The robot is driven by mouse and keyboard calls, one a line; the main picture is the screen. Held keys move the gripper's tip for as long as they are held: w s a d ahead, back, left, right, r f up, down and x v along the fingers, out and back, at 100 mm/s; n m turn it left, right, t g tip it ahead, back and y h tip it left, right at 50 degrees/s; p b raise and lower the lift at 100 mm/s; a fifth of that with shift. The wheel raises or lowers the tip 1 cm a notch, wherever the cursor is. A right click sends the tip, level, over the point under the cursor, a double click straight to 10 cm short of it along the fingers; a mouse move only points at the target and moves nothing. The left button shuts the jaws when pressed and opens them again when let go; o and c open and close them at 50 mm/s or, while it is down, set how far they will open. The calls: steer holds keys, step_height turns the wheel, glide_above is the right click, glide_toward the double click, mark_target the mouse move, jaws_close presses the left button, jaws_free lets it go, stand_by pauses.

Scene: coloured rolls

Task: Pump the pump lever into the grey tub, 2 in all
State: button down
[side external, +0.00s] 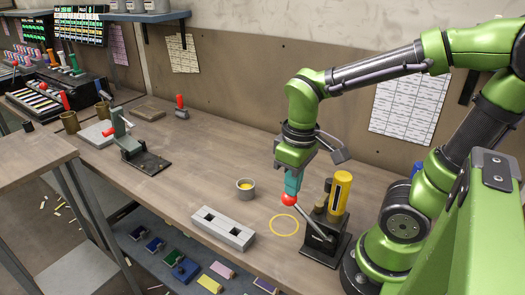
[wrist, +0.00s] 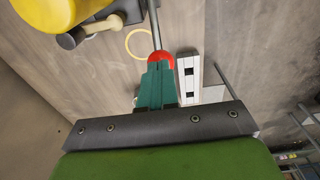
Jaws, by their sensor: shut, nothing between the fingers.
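The pump has a black base (side external: 325,243) and a yellow cylinder (side external: 341,193), which also shows at the upper left of the wrist view (wrist: 45,10). Its metal lever (side external: 308,221) slants up to the left and ends in a red ball knob (side external: 289,200). My gripper (side external: 291,195) points down with its green fingers shut, right at the knob. In the wrist view the fingertips (wrist: 158,66) meet or overlap the knob (wrist: 160,56); I cannot tell whether they touch it. The small grey tub (side external: 245,190) stands upright on the bench, left of the knob, with something yellow inside.
A yellow ring (side external: 284,224) lies flat on the bench beside the pump. A pale grey block with two square holes (side external: 223,229) lies at the front edge. A green-grey press (side external: 128,140) and a red-handled tool (side external: 181,107) are further left. The middle bench is clear.

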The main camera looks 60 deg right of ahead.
mark_target(282, 200)
steer(key=shift+w+f, duration=0.4)
steer(key=shift+f, duration=0.65)
steer(key=shift+w+f, duration=0.35)
steer(key=shift+f, duration=0.75)
steer(key=shift+w+f, duration=0.4)
steer(key=shift+f, duration=0.65)
steer(key=shift+r, duration=0.1)
steer(key=shift+s+r, duration=0.4)
steer(key=shift+r, duration=0.7)
steer(key=shift+s+r, duration=0.4)
steer(key=shift+r, duration=0.7)
steer(key=shift+s+r, duration=0.4)
steer(key=shift+r, duration=0.7)
steer(key=shift+s+r, duration=0.1)
steer(key=shift+r, duration=0.1)
steer(key=shift+r, duration=0.2)
steer(key=shift+s, duration=0.1)
steer(key=shift+s+r, duration=0.1)
steer(key=shift+r, duration=0.25)
steer(key=shift+r, duration=0.2)
